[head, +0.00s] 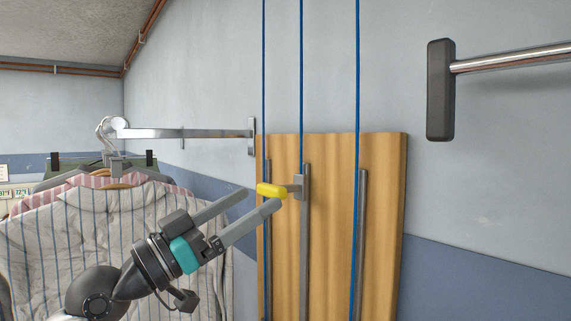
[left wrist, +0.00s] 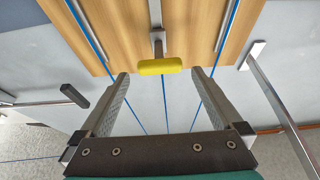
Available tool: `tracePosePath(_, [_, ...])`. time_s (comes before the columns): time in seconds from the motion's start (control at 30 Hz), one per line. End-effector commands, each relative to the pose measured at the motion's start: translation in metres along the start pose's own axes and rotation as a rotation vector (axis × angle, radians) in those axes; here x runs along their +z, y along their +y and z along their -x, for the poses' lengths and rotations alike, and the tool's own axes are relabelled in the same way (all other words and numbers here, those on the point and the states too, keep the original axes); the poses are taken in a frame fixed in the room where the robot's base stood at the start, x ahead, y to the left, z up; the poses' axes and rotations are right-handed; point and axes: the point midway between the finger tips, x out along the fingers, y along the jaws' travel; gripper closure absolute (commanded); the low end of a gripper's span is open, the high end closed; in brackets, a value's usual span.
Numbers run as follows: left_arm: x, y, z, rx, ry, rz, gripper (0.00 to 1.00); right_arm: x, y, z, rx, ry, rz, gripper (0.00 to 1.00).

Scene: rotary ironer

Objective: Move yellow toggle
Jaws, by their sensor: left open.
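The yellow toggle (head: 271,190) is a small rounded bar on a short grey stem. The stem joins a metal slider (head: 302,186) on the middle vertical rail of a wooden board (head: 384,220). My left gripper (head: 262,198) is open, with its two fingertips close to the toggle. In the left wrist view the toggle (left wrist: 160,66) lies across the gap at the fingertips (left wrist: 159,73), with space on both sides. I cannot tell whether it is between the tips or just beyond them. No contact is visible. My right gripper is not in view.
Blue cords (head: 301,70) run vertically along the rails. Striped clothes (head: 90,235) hang at the left, below a metal wall bar (head: 190,133). A dark bracket (head: 440,90) with a chrome rod is on the wall at the upper right. The wall right of the board is bare.

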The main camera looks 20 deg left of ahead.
Motion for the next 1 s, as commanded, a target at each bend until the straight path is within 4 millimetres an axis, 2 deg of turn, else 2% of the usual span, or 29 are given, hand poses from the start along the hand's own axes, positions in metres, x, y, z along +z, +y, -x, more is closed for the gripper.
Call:
tracePosePath(0.03, [-0.005,0.000,-0.011,0.002,0.003,0.003,0.00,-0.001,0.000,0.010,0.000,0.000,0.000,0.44])
tracePosePath(0.2, [-0.004,0.000,-0.041,0.001,0.002,0.004,0.00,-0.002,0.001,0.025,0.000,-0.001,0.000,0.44])
tracePosePath(0.43, [-0.002,0.000,-0.071,0.000,0.001,0.001,0.00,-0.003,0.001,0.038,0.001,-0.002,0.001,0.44])
tracePosePath(0.6, [0.000,0.000,-0.079,0.000,-0.001,0.001,0.00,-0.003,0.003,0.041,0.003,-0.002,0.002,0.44])
tracePosePath(0.87, [0.001,0.000,-0.079,0.000,-0.002,0.000,0.00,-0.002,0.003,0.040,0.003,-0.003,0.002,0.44])
tracePosePath(1.0, [0.001,0.000,-0.079,0.000,-0.002,0.000,0.16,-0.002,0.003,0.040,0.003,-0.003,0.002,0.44])
